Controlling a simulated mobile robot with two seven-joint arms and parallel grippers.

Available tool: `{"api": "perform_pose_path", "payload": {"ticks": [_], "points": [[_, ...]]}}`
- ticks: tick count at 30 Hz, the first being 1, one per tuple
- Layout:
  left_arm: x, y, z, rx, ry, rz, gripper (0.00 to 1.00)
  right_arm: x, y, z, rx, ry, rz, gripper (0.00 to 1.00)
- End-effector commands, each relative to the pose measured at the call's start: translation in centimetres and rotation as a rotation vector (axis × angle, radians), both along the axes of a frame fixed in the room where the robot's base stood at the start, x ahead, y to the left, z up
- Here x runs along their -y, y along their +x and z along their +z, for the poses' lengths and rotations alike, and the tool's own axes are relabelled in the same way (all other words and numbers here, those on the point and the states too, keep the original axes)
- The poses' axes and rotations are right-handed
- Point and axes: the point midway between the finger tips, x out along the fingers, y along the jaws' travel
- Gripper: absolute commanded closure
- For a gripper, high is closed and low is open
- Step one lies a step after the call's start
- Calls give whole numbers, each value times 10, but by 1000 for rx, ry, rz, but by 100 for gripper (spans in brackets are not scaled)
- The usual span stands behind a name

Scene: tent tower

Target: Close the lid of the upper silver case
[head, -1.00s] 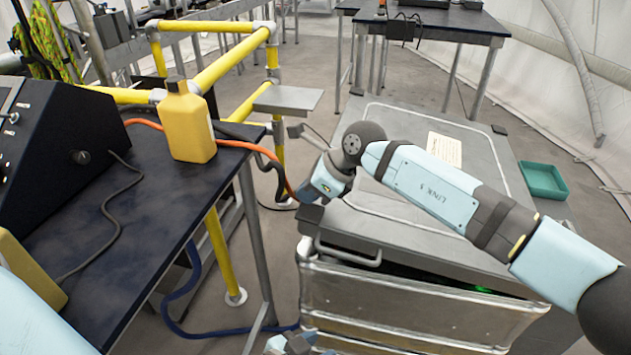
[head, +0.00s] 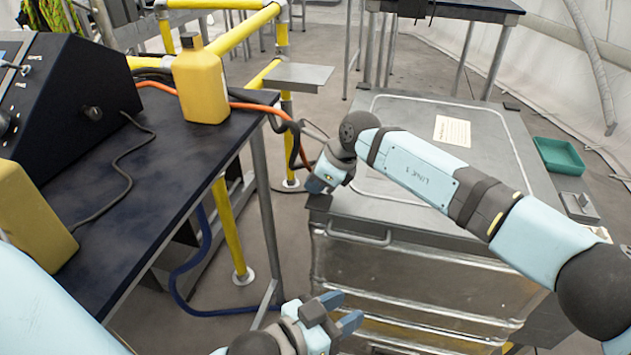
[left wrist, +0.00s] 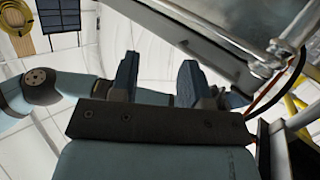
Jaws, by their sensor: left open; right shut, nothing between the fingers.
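The upper silver case (head: 430,285) stands to the right of the dark table. Its grey lid (head: 450,190) looks level and down on the body, with no dark gap visible along the front edge. My right gripper (head: 320,187) is shut and empty at the lid's front left corner; whether it touches the lid is unclear. My left gripper (head: 345,312) is open and empty, low in front of the case. In the left wrist view, its two fingers (left wrist: 157,82) stand apart, with the case's metal side (left wrist: 225,65) above and to the right.
The dark table (head: 120,190) on the left holds a yellow bottle (head: 200,90) and a black console (head: 70,95). A yellow pipe frame (head: 230,40) stands behind it. A teal tray (head: 560,155) lies right of the case. Floor shows between table and case.

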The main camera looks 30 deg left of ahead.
Motion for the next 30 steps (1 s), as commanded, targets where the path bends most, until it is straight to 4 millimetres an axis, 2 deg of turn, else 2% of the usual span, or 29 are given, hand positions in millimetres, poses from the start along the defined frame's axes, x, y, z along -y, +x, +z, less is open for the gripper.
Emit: {"api": "perform_pose_path", "payload": {"ticks": [1, 5, 11, 15, 21, 25, 30], "points": [[0, 0, -4, 0, 0, 0, 57, 6, -3, -23, -14, -28, -2, 100], [0, 0, -3, -3, 3, -1, 57, 9, -1, -17, -12, -29, -4, 100], [-7, 0, -7, -41, 39, 9, 57, 26, 4, 16, -6, -24, -4, 100], [-14, -6, -24, -111, 75, 19, 57, 40, 8, 51, 1, -12, -3, 100], [-21, -15, -40, -190, 104, 35, 57, 58, 11, 94, 5, -1, -2, 100], [-23, -19, -49, -222, 116, 41, 57, 67, 13, 112, 8, 2, -2, 100], [-24, -20, -51, -236, 125, 40, 57, 72, 14, 123, 7, 5, -1, 100]]}}
